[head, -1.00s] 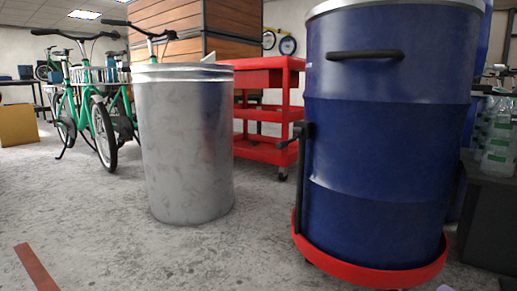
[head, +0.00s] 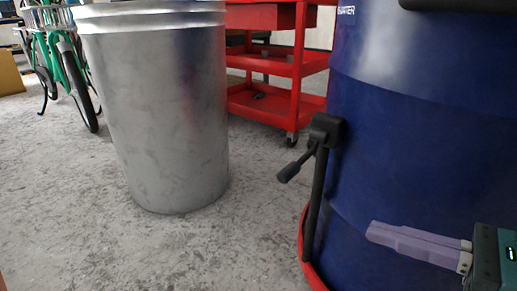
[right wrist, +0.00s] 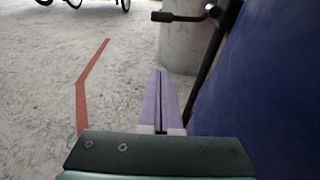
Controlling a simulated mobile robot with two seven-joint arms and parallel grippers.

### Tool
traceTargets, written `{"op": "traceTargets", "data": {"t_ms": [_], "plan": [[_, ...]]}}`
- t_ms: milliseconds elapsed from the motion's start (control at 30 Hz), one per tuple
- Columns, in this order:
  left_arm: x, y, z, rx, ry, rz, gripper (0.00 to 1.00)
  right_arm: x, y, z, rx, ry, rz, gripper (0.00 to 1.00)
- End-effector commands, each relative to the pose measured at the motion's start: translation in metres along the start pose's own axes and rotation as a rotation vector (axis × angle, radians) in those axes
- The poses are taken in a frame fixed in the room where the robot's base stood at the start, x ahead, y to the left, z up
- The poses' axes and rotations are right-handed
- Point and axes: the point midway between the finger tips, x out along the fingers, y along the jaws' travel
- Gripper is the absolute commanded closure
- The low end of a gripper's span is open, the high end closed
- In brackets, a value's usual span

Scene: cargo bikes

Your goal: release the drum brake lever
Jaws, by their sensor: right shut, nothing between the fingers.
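The blue drum (head: 420,150) fills the right side of the head view and stands on a red base (head: 311,262). A black brake lever (head: 297,165) with a thick grip sticks out to the lower left from a bracket (head: 327,128) on the drum's left side. My right gripper (head: 372,232) is shut and empty, in front of the drum, lower and to the right of the lever. In the right wrist view the shut fingers (right wrist: 161,75) point toward the lever (right wrist: 178,17), which is farther off, near the top. My left gripper is not in view.
A grey metal bin (head: 158,110) stands on the floor left of the drum. A red cart (head: 280,70) stands behind, and a green bicycle (head: 70,65) is at the far left. The concrete floor between bin and drum is clear.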

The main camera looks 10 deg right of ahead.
Motion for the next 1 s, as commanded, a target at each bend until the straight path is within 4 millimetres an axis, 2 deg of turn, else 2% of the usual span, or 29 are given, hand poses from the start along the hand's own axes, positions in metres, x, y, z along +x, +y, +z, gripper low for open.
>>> {"op": "traceTargets", "data": {"t_ms": [200,333,467,800,900,1000], "plan": [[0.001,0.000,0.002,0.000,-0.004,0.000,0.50,0.001,0.000,0.000,0.002,-0.001,-0.001,1.00],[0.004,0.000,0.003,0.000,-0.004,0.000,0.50,0.009,0.000,-0.001,0.001,-0.002,-0.001,1.00],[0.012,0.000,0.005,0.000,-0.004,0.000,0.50,0.029,0.000,-0.002,0.000,-0.004,-0.001,1.00],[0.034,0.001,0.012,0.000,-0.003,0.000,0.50,0.101,-0.001,-0.002,0.001,-0.004,-0.001,1.00],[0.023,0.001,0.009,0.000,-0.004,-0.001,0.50,0.104,-0.001,0.019,-0.002,-0.002,-0.001,1.00],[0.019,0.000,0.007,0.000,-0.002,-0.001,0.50,0.107,-0.001,0.031,0.000,-0.002,-0.001,1.00]]}}
